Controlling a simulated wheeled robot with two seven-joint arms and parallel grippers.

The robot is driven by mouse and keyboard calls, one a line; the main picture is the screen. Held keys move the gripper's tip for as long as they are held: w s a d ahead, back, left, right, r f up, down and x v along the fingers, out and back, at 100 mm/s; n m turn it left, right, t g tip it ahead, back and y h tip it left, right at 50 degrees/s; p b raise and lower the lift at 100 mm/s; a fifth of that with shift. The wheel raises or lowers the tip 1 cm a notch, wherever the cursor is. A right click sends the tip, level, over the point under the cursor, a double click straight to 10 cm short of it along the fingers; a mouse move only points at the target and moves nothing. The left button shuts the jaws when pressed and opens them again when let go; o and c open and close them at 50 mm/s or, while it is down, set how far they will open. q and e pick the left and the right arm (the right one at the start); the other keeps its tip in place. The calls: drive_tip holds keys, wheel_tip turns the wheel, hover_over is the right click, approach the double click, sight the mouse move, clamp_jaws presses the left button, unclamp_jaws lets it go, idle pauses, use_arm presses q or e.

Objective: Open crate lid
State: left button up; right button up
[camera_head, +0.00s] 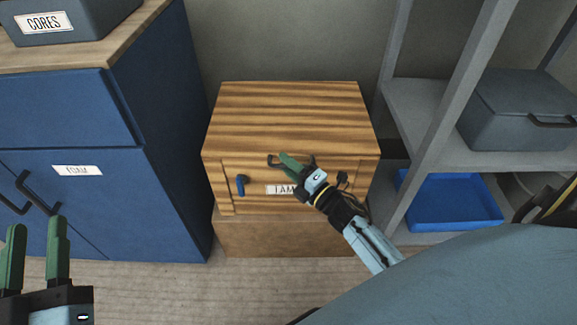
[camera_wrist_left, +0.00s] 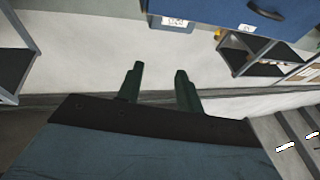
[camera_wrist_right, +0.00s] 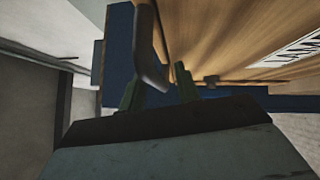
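The wooden crate (camera_head: 240,165) has a striped lid (camera_head: 290,110), which lies flat and closed. A dark handle (camera_head: 271,160) sits at the lid's front edge and shows as a grey bar in the right wrist view (camera_wrist_right: 151,50). A blue latch-like piece (camera_head: 241,185) is on the crate's front, left of a partly hidden white label (camera_head: 279,189). My right gripper (camera_head: 286,158) is at the handle, fingers apart; in the right wrist view the bar's lower end appears between the fingers. I cannot tell if they touch. My left gripper (camera_head: 35,225) is open and empty, low at the left.
A blue cabinet (camera_head: 165,140) with dark handles stands left of the crate, with a grey CORES box (camera_head: 75,22) on top. A grey shelf (camera_head: 420,115) at the right holds a grey case (camera_head: 515,110) and a blue tray (camera_head: 455,205). The floor (camera_head: 160,280) in front is clear.

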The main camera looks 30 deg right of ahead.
clamp_jaws()
idle(0.4)
